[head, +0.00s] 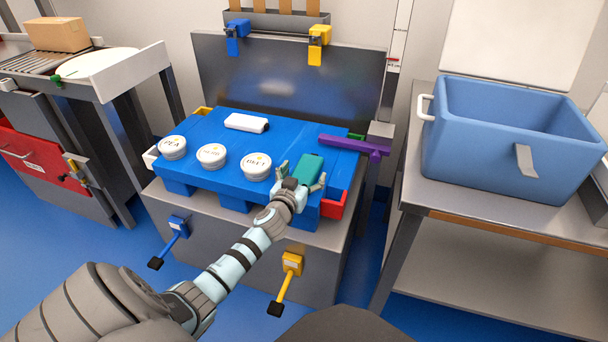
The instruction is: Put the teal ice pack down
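The teal ice pack (311,165) is at the right front part of the blue platform (204,128), tilted in the picture. My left gripper (303,174) reaches it from the front, with one finger on each side of its near end. The fingers look spread, and a gap shows between the left finger and the pack. The pack's near end is partly hidden by the gripper, and I cannot tell whether its underside rests fully on the platform. My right gripper is out of view.
Several white lidded tubs (256,167) line the platform's front left, close to my gripper. A white object (246,123) lies behind them, and a purple bar (350,146) crosses the right edge. A red bin (334,205) sits at the right corner. A blue tub (500,150) stands on the right table.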

